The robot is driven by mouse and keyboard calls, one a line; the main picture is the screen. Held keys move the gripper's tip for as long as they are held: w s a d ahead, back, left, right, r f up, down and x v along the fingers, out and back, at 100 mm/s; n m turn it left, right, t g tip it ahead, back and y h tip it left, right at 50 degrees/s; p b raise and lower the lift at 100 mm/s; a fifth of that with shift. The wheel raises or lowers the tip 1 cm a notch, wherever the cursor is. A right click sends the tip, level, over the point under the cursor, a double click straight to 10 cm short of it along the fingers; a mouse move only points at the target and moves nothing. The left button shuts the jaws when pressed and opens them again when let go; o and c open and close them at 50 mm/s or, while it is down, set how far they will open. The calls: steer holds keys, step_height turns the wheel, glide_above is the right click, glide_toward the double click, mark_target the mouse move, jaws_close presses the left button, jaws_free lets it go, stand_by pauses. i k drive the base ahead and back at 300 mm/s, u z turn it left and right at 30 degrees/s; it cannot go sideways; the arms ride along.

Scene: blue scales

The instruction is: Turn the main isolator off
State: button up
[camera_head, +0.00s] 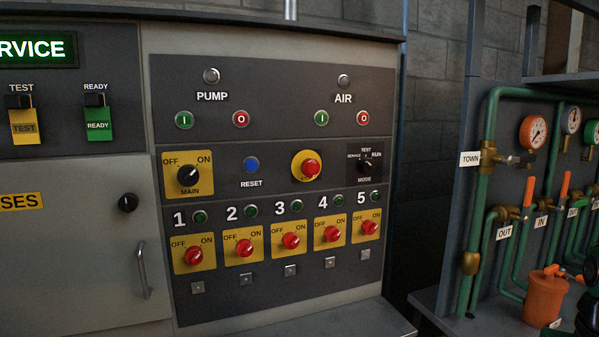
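The main isolator is a black rotary knob (189,175) on a yellow plate (172,188) marked OFF at upper left, ON at upper right and MAIN below. It is at the left of the dark control panel's middle row. Its pale pointer line appears to slant toward the upper right, on the ON side. Nothing covers the knob. I cannot make out my gripper in this view.
Beside it are a blue RESET button (251,165), a red stop button (310,168) and a MODE selector (366,165). Several red numbered switches (194,256) sit below. A cabinet handle (142,270) sticks out at left. Green pipes (484,200) and valves stand right.

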mark_target(188, 175)
steer(key=z, duration=0.7)
steer(key=k, duration=1.45)
steer(key=u, duration=0.75)
steer(key=i, duration=1)
